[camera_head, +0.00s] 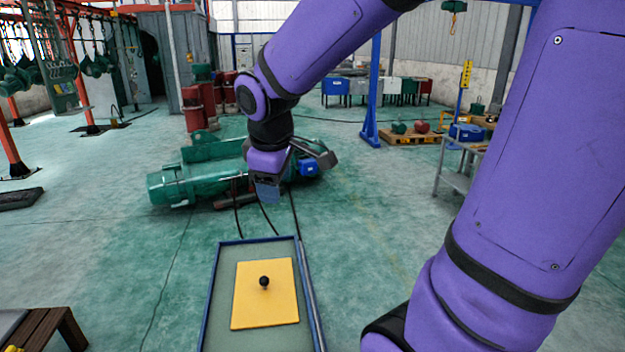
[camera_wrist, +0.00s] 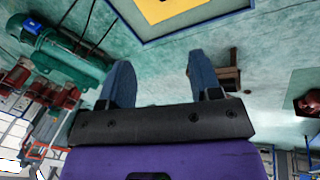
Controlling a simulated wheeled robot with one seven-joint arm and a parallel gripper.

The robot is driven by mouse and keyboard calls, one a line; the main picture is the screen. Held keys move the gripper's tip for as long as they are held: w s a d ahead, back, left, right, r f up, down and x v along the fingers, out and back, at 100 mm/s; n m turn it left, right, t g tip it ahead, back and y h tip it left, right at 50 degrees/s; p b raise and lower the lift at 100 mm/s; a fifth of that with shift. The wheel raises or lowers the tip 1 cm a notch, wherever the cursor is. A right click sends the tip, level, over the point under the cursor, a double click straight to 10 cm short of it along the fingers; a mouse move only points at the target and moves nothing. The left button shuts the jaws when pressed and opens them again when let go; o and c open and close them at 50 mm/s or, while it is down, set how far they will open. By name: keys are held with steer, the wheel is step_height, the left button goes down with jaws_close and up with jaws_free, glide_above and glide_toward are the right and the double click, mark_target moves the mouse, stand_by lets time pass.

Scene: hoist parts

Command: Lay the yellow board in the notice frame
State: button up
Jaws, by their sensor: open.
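The yellow board (camera_head: 265,295) lies flat on a grey-green surface with a raised blue rim (camera_head: 213,290), at the bottom middle of the head view. A black round knob (camera_head: 264,282) stands up from the board. Part of the board (camera_wrist: 168,8) shows at the top of the wrist view, beyond the fingertips. I cannot tell whether the blue-rimmed surface is the notice frame; no other frame is clearly seen. My gripper (camera_head: 268,190) is open and empty, in the air beyond the board's far edge. Its two blue fingers (camera_wrist: 162,78) stand wide apart in the wrist view.
A large green machine (camera_head: 210,175) lies on the floor behind my gripper. A wooden bench (camera_head: 55,330) stands at the lower left. A metal table (camera_head: 465,178) with a blue box (camera_head: 467,132) is at the right. Open green floor (camera_head: 120,255) lies to the left.

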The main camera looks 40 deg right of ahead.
steer(key=s+a+r+m+t+y, duration=0.1)
steer(key=s+r+m, duration=0.1)
steer(key=s, duration=0.5)
steer(key=s+a+r+m+t+y, duration=0.1)
steer(key=s+a+r+m, duration=0.1)
steer(key=s+m, duration=0.3)
steer(key=shift+s+r+t, duration=0.3)
steer(key=shift+s+r, duration=0.55)
steer(key=shift+s, duration=0.05)
